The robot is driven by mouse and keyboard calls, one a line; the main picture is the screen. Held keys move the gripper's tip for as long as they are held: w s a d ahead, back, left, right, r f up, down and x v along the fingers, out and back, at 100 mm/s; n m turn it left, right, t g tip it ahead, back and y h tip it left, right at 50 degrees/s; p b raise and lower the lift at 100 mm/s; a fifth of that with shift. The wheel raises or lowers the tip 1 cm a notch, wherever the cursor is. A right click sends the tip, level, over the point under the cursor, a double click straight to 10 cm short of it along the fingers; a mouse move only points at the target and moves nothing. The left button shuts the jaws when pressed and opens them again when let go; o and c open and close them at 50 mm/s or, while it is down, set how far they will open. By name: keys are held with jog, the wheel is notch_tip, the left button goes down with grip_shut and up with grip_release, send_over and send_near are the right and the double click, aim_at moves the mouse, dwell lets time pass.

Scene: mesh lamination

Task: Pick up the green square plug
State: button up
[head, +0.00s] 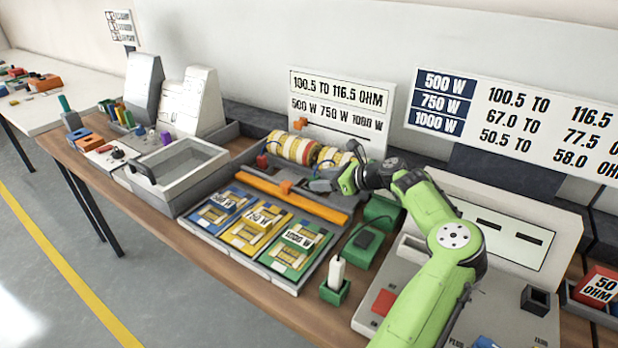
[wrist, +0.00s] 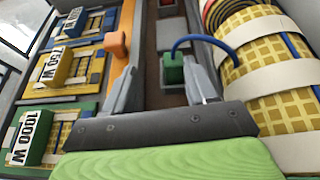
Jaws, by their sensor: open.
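In the wrist view a small green square plug (wrist: 173,72) with a blue cable looped from its top sits in the grey channel beside the yellow mesh roll (wrist: 262,48). My gripper (wrist: 163,62) is open, its two grey fingers spread apart. The plug shows between and beyond the fingertips, closer to the right finger. I cannot tell the remaining distance, and nothing is held. In the head view my gripper (head: 328,182) is over the tray, in front of the mesh rolls (head: 294,149). I cannot make out the plug there.
An orange bar with a knob (head: 286,188) runs beside the channel. Blue, yellow and green wattage panels (head: 257,225) lie in front of it. A red block (head: 262,161) stands at the channel's far end. A green holder with a white-handled tool (head: 335,287) stands at the front.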

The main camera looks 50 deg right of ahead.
aim_at(316, 177)
jog(key=shift+s+d+m, duration=0.15)
jog(key=shift+d+m, duration=0.25)
jog(key=shift+d, duration=0.5)
jog(key=b+x, duration=0.3)
jog(key=x, duration=0.4)
jog(key=shift+r, duration=0.1)
grip_shut()
